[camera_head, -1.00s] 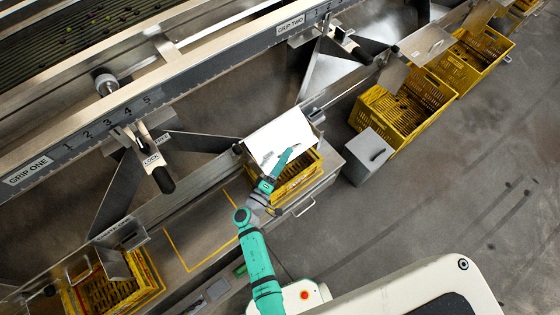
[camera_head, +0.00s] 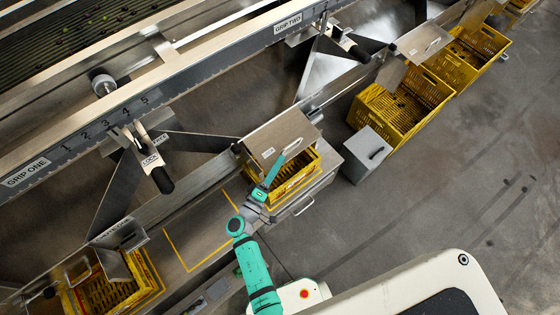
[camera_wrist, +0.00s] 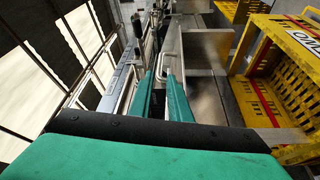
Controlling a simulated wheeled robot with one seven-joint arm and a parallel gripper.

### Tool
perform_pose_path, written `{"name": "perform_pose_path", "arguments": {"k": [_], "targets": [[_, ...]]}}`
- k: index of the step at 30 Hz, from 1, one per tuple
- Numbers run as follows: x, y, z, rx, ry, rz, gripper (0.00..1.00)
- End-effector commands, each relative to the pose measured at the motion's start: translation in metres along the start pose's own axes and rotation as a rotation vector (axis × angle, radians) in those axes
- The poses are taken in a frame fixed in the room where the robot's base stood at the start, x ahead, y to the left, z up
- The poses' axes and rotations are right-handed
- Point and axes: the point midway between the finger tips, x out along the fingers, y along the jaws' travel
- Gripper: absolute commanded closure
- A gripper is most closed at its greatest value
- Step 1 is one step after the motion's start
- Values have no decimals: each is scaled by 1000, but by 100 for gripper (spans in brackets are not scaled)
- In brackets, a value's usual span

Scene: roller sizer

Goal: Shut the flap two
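The flap at the middle outlet (camera_head: 280,132) is a grey metal plate with a small label too small to read, so I cannot confirm its number. It is tilted above a yellow crate (camera_head: 292,188). My gripper (camera_head: 274,168) is at the flap's lower front side in the head view, overlapping it; contact is unclear. In the wrist view, the two teal fingers of my gripper (camera_wrist: 162,82) are apart, with a curved metal handle (camera_wrist: 161,62) at or just beyond their tips. I see nothing clearly clamped between them.
Another flap (camera_head: 424,42) is at the upper right outlet, above yellow crates (camera_head: 405,118). A lower left outlet has its own flap (camera_head: 112,266) and crate (camera_head: 148,284). A grey box (camera_head: 369,154) stands right of the middle crate. Open floor (camera_head: 440,190) lies to the right.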

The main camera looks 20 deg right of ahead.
Motion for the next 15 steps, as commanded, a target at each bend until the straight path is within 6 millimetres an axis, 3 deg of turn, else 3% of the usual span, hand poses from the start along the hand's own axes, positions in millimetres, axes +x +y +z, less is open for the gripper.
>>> {"name": "perform_pose_path", "arguments": {"k": [15], "targets": [[-30,7,2,-3,-6,-1,83]]}}
